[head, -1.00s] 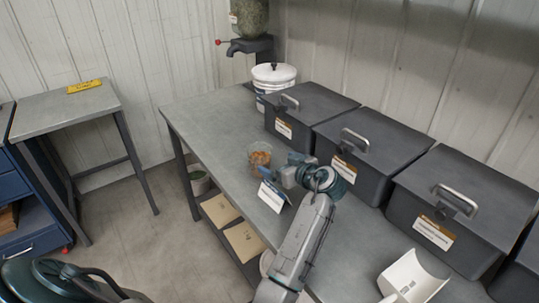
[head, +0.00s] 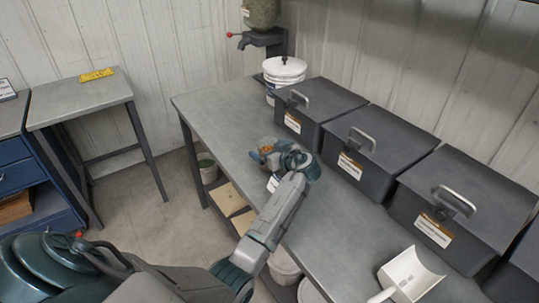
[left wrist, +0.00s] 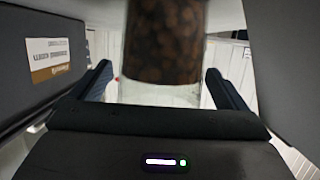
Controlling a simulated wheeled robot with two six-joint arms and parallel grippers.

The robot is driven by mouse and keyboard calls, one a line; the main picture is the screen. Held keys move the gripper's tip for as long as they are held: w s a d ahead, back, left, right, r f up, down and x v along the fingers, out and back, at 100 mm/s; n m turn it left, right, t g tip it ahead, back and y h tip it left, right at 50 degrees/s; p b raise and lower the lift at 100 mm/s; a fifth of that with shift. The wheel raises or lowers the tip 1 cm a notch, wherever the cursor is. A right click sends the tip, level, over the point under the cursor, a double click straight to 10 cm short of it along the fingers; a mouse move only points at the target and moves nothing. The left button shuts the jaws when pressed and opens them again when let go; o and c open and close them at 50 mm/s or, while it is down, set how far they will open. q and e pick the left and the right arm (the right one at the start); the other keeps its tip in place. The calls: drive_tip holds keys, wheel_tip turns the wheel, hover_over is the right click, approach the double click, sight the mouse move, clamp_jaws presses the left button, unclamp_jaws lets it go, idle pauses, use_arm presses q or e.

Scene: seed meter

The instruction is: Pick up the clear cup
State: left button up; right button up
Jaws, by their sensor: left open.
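The clear cup (head: 267,148) holds orange-brown pieces and stands on the grey workbench (head: 215,118). My left gripper (head: 263,155) is at the cup and partly hides it in the head view. In the left wrist view the cup (left wrist: 165,42) is upright between the two dark fingers of my open left gripper (left wrist: 160,88). My right gripper is not in view.
Grey lidded bins (head: 352,140) line the back of the bench. A white bucket (head: 284,74) stands at its far end, near a wall-side seed dispenser (head: 263,38). A small white card (head: 272,183) is beside my forearm. A white scoop (head: 408,277) lies at the lower right.

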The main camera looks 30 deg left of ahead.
use_arm(q)
drive_tip(key=shift+d+r, duration=0.1)
drive_tip(key=c, duration=1.1)
